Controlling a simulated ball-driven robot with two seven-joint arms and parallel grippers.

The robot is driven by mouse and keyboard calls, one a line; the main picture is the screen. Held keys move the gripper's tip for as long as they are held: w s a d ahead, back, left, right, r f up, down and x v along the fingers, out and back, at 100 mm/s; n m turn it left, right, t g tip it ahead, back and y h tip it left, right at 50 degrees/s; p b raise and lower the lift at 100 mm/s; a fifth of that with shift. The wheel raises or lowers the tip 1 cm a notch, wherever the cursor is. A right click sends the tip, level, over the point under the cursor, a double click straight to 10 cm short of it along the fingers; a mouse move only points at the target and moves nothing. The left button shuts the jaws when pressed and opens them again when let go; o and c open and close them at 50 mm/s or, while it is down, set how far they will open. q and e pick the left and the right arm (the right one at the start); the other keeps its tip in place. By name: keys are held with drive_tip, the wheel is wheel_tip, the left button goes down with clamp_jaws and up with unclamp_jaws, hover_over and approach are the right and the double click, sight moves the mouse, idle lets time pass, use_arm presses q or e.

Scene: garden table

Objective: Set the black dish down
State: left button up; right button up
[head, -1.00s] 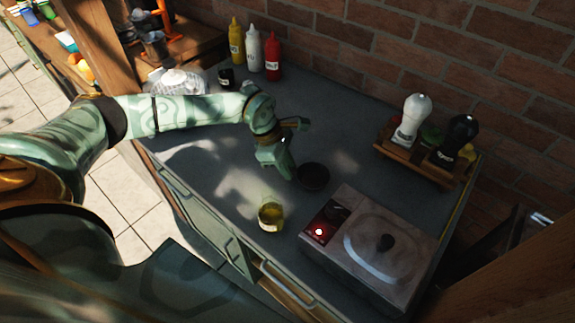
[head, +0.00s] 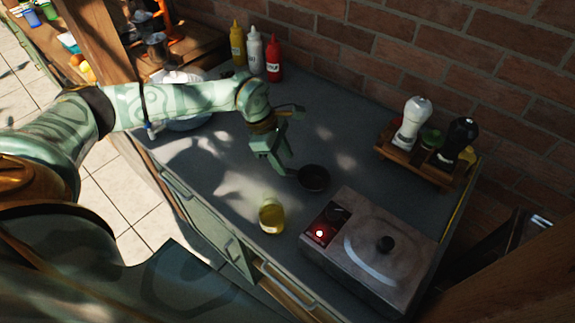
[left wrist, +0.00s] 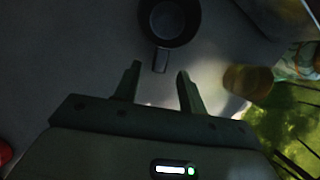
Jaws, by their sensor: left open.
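The black dish (head: 314,178) is a small round pan with a short handle. It appears to rest upright on the grey countertop (head: 330,120), just left of the appliance with the round lid. My left gripper (head: 279,166) is at the dish's left side, fingers pointing down. In the left wrist view, the dish (left wrist: 170,18) is cut by the top edge. Its handle points toward the open, empty fingers of my left gripper (left wrist: 158,72), with the handle's end close to the fingertips. My right gripper does not show.
A yellow-filled glass jar (head: 271,216) stands near the front edge. The lidded appliance (head: 375,250) with a red light is at right. A wooden caddy (head: 420,157) with shakers stands behind it. Squeeze bottles (head: 255,52) stand at the wall. The counter's middle is clear.

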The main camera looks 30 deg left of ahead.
use_arm(q)
drive_tip(key=v, duration=0.8)
drive_tip(key=shift+s, duration=0.1)
idle(0.9)
